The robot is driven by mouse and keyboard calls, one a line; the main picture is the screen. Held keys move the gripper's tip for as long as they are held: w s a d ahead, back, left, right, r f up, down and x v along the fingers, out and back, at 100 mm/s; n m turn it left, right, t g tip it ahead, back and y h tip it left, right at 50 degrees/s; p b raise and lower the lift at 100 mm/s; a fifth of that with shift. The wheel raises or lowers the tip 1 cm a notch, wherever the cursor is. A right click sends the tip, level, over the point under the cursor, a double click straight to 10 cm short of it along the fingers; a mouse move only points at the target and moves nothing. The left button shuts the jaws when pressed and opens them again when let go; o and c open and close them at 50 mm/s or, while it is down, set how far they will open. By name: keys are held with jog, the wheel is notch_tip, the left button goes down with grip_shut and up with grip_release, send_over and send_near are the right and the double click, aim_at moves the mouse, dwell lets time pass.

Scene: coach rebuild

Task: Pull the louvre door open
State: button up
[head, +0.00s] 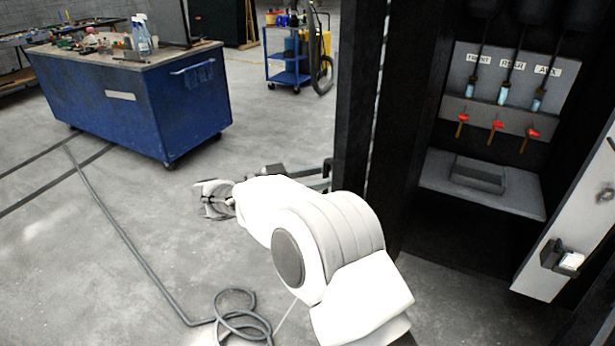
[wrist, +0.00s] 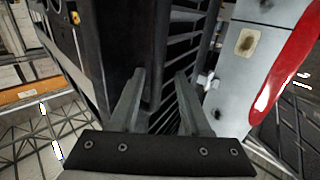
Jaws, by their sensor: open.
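The louvre door (wrist: 186,42) shows in the wrist view as dark slats beyond my gripper, beside a black upright edge. My gripper (wrist: 160,75) is open, its two grey fingers pointing at that dark edge and slats. I cannot tell whether either finger touches the door. In the head view my white arm reaches left and my gripper (head: 322,176) is by the lower edge of a tall dark panel (head: 358,90). The slats are not clear in that view, and no handle can be made out.
A dark cabinet bay at right holds a grey panel (head: 476,72) with red-topped levers. A pale panel with a latch (head: 563,258) stands at far right. A blue workbench (head: 130,105) and blue cart (head: 288,70) stand behind. A hose (head: 150,266) lies on otherwise open floor.

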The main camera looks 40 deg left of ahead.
jog(key=p+v, duration=0.1)
jog(key=v, duration=1.6)
jog(key=shift+p, duration=0.3)
jog(key=shift+s+r, duration=0.1)
jog(key=shift+s, duration=0.05)
